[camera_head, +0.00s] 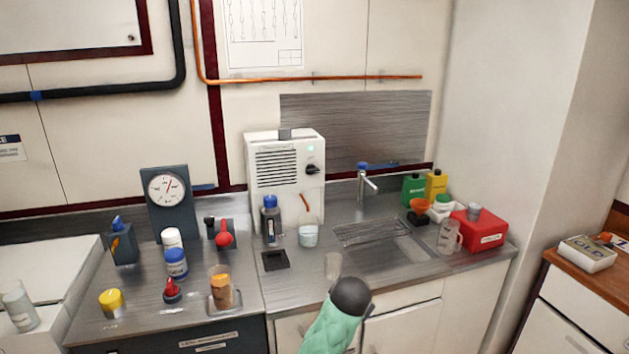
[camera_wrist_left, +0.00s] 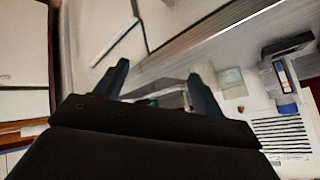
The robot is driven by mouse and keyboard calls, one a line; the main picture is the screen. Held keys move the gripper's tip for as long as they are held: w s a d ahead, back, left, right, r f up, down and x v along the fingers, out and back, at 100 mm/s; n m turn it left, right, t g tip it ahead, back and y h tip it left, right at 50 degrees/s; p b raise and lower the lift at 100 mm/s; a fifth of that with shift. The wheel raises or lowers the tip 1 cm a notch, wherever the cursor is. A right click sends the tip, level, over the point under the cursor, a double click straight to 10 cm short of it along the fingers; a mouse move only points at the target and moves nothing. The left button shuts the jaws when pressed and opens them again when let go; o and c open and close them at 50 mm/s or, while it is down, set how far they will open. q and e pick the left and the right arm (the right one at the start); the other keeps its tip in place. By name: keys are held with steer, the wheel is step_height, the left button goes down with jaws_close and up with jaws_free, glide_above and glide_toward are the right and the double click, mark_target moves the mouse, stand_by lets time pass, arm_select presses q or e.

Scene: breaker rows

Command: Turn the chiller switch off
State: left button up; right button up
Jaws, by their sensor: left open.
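The chiller appears to be the white box (camera_head: 285,180) with a slotted vent, standing at the back of the steel counter. Its dark rotary switch (camera_head: 312,169) is on the right of the front face, under a lit green lamp (camera_head: 311,149). The switch handle looks roughly level, but its exact setting is too small to read. My left gripper (camera_wrist_left: 158,70) shows in the left wrist view, open and with nothing between its fingers. There the chiller's vented front (camera_wrist_left: 282,133) is at lower right, apart from the fingers. The right gripper is not in view.
A blue-capped bottle (camera_head: 270,222) and a small beaker (camera_head: 308,236) stand in front of the chiller. A gauge (camera_head: 168,190) and several bottles crowd the left counter. A red box (camera_head: 481,231) sits far right.

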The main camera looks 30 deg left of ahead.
arm_select(q)
steer(key=w+a+r+t+y, duration=0.1)
steer(key=w+a+r, duration=0.2)
steer(key=w+r, duration=0.15)
steer(key=w+a+r+y, duration=0.1)
steer(key=w+a+r, duration=0.1)
steer(key=w+r, duration=0.3)
steer(key=m+t+y+p, duration=0.2)
steer(key=m+y, duration=0.7)
steer(key=m, duration=1.5)
glide_toward(314, 172)
steer(key=x, duration=0.5)
steer(key=p+x, duration=0.1)
steer(key=x, duration=0.2)
steer(key=shift+s+r+p, duration=0.1)
steer(key=shift+r+p, duration=0.1)
steer(key=shift+p, duration=0.1)
steer(key=shift+x, duration=0.8)
steer(key=shift+f, duration=0.1)
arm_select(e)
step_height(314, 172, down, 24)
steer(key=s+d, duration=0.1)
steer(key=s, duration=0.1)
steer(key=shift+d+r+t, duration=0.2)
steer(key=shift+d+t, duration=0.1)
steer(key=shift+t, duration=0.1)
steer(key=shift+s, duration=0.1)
arm_select(q)
steer(key=c, duration=1)
